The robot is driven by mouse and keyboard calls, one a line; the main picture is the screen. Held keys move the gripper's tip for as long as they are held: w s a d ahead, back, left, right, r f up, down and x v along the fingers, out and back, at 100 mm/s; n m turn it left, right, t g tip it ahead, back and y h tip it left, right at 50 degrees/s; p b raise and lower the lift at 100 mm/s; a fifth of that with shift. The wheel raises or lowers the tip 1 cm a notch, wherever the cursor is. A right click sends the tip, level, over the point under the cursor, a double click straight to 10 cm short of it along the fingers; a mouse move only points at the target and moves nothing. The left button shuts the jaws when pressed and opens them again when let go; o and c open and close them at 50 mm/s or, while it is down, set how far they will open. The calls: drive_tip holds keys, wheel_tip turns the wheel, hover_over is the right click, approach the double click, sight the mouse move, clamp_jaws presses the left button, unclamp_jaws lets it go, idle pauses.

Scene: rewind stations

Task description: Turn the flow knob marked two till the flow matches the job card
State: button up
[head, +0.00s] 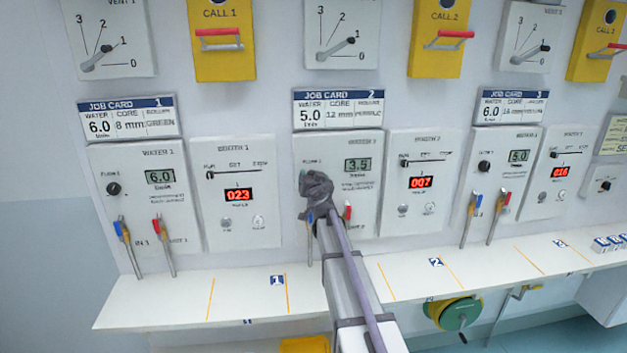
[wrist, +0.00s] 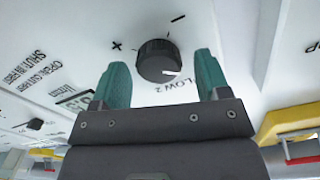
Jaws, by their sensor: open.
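The flow knob marked two (wrist: 158,60) is a black ribbed dial with a white pointer mark, seen in the wrist view on the white WATER 2 panel (head: 368,195). My gripper (wrist: 160,80) has two green fingers spread open, one on each side of the knob and apart from it. In the head view my gripper (head: 312,185) covers the knob. The panel's display (head: 357,165) appears to read 3.5. Job card 2 (head: 338,110) above it gives water 5.0, core 12 mm.
A red-handled lever (head: 347,211) stands just right of my gripper, with a blue-handled one partly hidden behind it. The WIDTH 2 panel (head: 420,185) is to the right, reading 007. A white shelf (head: 240,298) runs below the panels.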

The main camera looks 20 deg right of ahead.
drive_tip(key=c, duration=0.9)
drive_tip(key=shift+m, duration=0.4)
drive_tip(key=shift+d+m, duration=0.1)
drive_tip(key=shift+m, duration=2.8)
drive_tip(key=o, duration=0.9)
